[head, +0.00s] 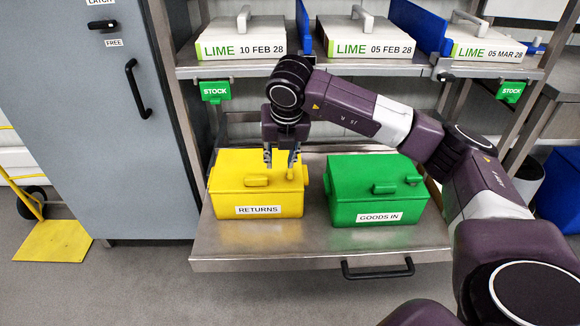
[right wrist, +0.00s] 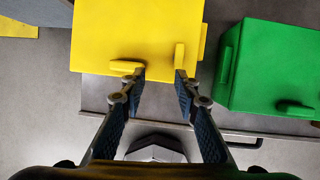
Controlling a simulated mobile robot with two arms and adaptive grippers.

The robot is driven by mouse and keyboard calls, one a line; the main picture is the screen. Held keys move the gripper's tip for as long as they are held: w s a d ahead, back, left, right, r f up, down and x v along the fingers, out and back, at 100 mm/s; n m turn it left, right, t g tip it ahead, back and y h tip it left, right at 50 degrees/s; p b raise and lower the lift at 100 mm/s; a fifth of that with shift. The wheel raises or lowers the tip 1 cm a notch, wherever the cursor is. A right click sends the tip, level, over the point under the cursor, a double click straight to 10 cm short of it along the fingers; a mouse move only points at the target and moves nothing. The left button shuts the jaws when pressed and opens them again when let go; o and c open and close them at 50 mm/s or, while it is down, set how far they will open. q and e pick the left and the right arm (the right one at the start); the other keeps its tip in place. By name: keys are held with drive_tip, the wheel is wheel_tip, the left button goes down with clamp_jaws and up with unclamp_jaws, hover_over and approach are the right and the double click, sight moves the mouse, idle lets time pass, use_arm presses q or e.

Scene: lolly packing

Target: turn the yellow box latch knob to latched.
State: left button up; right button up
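The yellow box (head: 230,190), labelled RETURNS, stands shut on the left of the steel shelf. Its lid front carries a crosswise yellow bar (head: 257,181) and a second raised piece (head: 290,174) to the right. In the right wrist view the crosswise bar (right wrist: 126,66) is near the left fingertip and the upright piece (right wrist: 179,57) is near the right one. I cannot tell for sure which is the latch knob, or whether either fingertip touches. My right gripper (head: 282,160) points down over the box, open, with its fingers apart (right wrist: 160,76). My left gripper is out of view.
A green box (head: 345,190), labelled GOODS IN, stands close on the right on the same shelf (head: 235,248). White LIME boxes (head: 240,40) sit on the shelf above. A grey cabinet (head: 90,170) stands at left. The shelf has a black front handle (head: 378,272).

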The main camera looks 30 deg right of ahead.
sight(290, 171)
use_arm(q)
drive_tip(key=shift+w+r+b, duration=0.2)
drive_tip(key=shift+r, duration=0.3)
drive_tip(key=shift+w+r+b, duration=0.15)
drive_tip(key=shift+r, duration=0.35)
use_arm(e)
drive_tip(key=shift+m+h, duration=0.4)
drive_tip(key=shift+h, duration=0.1)
drive_tip(key=d+f, duration=0.1)
drive_tip(key=f, duration=0.1)
drive_tip(key=w+d+f, duration=0.1)
drive_tip(key=d+f, duration=0.1)
drive_tip(key=w+d+f, duration=0.1)
drive_tip(key=f, duration=0.1)
drive_tip(key=shift+w+d+f, duration=0.15)
drive_tip(key=shift+d, duration=0.05)
clamp_jaws()
